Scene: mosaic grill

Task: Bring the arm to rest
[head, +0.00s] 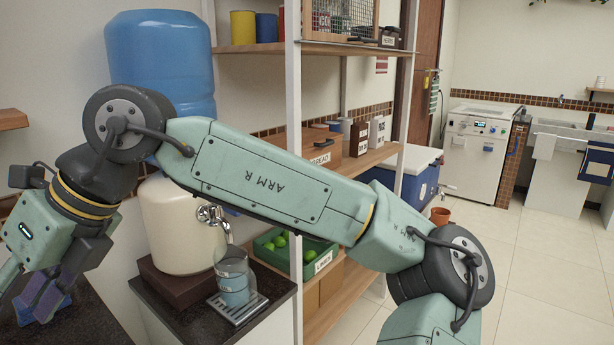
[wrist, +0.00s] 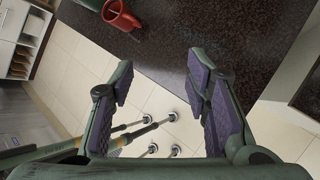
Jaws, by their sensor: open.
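My arm stretches across the head view from lower right to the left edge, raised and bent. My gripper (head: 40,305) hangs at the far left of the head view, partly cut off by the frame's edge. In the wrist view my gripper (wrist: 163,95) has its two purple-padded fingers spread wide apart with nothing between them. Beyond the fingers are a dark speckled counter top (wrist: 225,30) and pale floor tiles (wrist: 70,85).
A glass (head: 232,275) stands on a drip tray below the tap of a water dispenser (head: 175,225) with a blue bottle. A shelf (head: 370,155) stands behind my arm. In the wrist view a red mug (wrist: 120,15) is at the counter's edge. Tiled floor is open at right.

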